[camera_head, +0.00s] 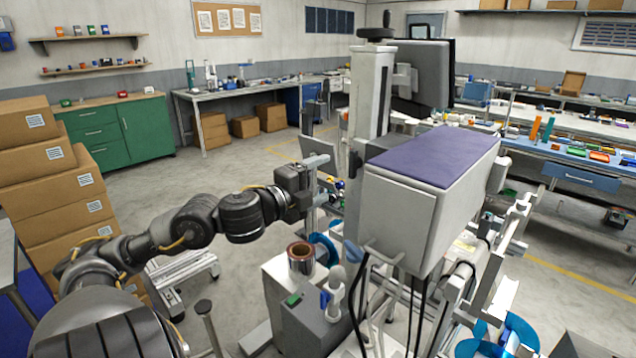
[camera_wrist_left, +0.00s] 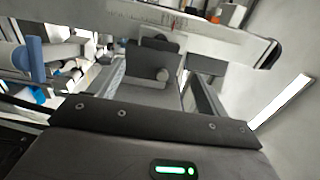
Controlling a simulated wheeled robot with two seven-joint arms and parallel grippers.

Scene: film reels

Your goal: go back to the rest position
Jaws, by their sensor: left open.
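My left gripper (camera_head: 326,180) is at the end of my outstretched left arm, close to the left side of the film machine's grey upright column (camera_head: 371,110). Its two fingers are apart and I see nothing held between them. A brown film roll (camera_head: 301,257) stands on a pale cabinet below the gripper, with a blue reel (camera_head: 325,248) just to its right. In the left wrist view a grey machine bar (camera_wrist_left: 190,32) crosses close in front of the gripper, with a blue roller end (camera_wrist_left: 35,58) at left. My right gripper is out of view.
The machine's grey box with a purple top (camera_head: 430,150) stands right of the gripper. Dark cables (camera_head: 365,310) hang below it. Stacked cartons (camera_head: 70,190) stand at far left. Open floor (camera_head: 215,180) lies behind my left arm. A cluttered bench (camera_head: 575,150) is at right.

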